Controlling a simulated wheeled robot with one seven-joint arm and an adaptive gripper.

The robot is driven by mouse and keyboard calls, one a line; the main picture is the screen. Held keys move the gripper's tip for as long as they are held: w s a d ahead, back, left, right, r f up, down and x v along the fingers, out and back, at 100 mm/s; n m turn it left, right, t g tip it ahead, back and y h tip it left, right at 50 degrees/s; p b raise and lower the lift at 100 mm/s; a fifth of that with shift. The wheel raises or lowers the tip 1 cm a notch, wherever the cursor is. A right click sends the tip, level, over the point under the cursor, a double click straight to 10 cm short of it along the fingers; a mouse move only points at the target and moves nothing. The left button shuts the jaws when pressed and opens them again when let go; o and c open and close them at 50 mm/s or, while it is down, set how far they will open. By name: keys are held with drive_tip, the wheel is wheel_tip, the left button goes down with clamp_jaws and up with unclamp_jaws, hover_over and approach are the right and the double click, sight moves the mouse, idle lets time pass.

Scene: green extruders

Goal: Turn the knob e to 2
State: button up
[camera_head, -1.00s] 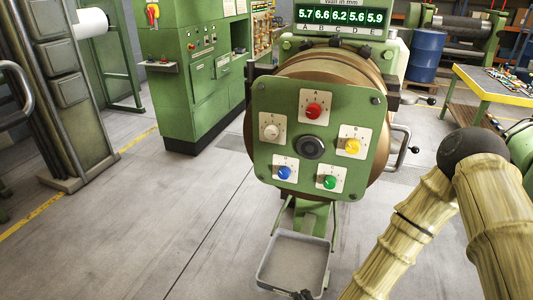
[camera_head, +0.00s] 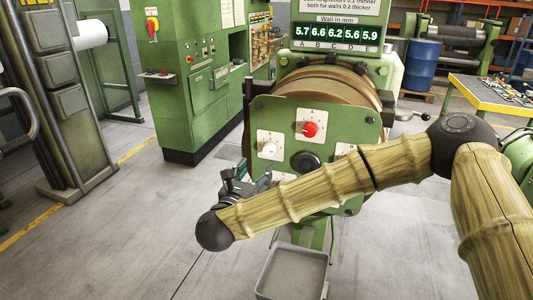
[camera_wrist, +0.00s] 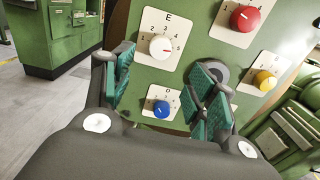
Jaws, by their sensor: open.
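Knob E (camera_wrist: 160,47) is a white round dial on a white plate lettered E, with its scale numbers around it. Its pointer mark faces right, near the high end of the scale. In the head view the white knob (camera_head: 269,149) sits on the left of the green panel. My gripper (camera_wrist: 166,78) is open and empty, with teal pads on both fingers. The fingers stand apart in front of the panel, below and to either side of knob E, not visibly touching it. In the head view my gripper (camera_head: 250,182) is just below and left of knob E.
The red knob A (camera_head: 310,129), the blue knob (camera_wrist: 161,109) and the yellow knob (camera_wrist: 264,80) share the panel around a dark hub (camera_wrist: 209,73). My arm hides the panel's lower part in the head view. The display (camera_head: 336,38) reads 5.9 over E. A grey tray (camera_head: 292,272) stands below.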

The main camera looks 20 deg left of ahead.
sight(268, 153)
drive_tip(key=w+p, duration=0.2)
drive_tip(key=w, duration=0.2)
drive_tip(key=w+p, duration=0.2)
drive_tip(key=w, duration=0.2)
drive_tip(key=shift+w+d+r, duration=0.15)
drive_tip(key=shift+w, duration=0.15)
drive_tip(key=shift+w+f+p, duration=0.2)
drive_tip(key=shift+w+p, duration=0.15)
drive_tip(key=shift+w, duration=0.5)
drive_tip(key=c, duration=1)
